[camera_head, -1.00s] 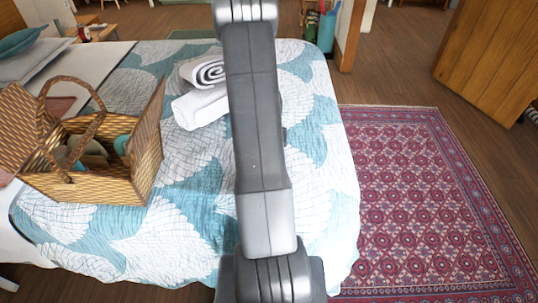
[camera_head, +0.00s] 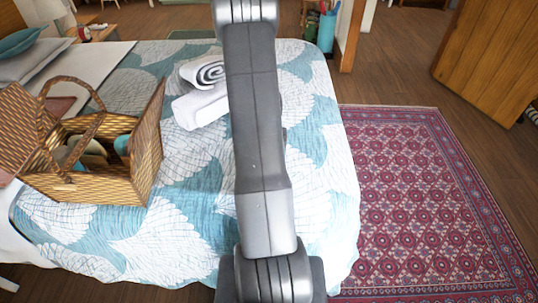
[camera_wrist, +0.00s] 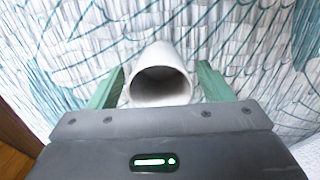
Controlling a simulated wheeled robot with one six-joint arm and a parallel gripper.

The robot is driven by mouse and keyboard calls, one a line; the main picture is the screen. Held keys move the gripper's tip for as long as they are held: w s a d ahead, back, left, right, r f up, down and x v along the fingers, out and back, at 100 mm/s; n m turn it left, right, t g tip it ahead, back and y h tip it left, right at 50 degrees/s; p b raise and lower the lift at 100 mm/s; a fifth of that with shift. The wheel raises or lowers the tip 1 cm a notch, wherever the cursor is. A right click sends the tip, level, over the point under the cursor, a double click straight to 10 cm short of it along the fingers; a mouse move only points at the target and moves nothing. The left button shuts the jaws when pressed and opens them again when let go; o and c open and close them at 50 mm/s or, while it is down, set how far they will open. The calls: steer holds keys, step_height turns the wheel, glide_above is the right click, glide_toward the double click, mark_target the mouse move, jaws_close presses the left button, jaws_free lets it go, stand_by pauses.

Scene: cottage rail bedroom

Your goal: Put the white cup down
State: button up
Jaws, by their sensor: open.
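The white cup (camera_wrist: 163,58) shows in the wrist view, its dark open mouth facing my gripper. It lies between the two green fingers of my gripper (camera_wrist: 160,85), with a gap on each side. The fingers are open. The white and teal quilt of the bed (camera_wrist: 240,40) fills the area behind the cup. The cup appears to be at the quilt, though its contact with it cannot be made out. In the head view my arm hides the cup and my gripper.
A wicker picnic basket (camera_head: 95,190) with its lid open stands on the left of the bed (camera_head: 190,225). Rolled and folded white towels (camera_head: 199,108) lie near the bed's middle. A red patterned rug (camera_head: 420,200) covers the floor at right, near a wooden door (camera_head: 495,60).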

steer(key=shift+o, duration=0.5)
step_height(320, 180, up, 11)
steer(key=shift+r, duration=0.15)
steer(key=shift+t, duration=0.7)
steer(key=shift+f+p, duration=4.9)
steer(key=shift+f, duration=0.45)
steer(key=shift+c, duration=0.5)
steer(key=c, duration=1.1)
steer(key=shift+r, duration=0.15)
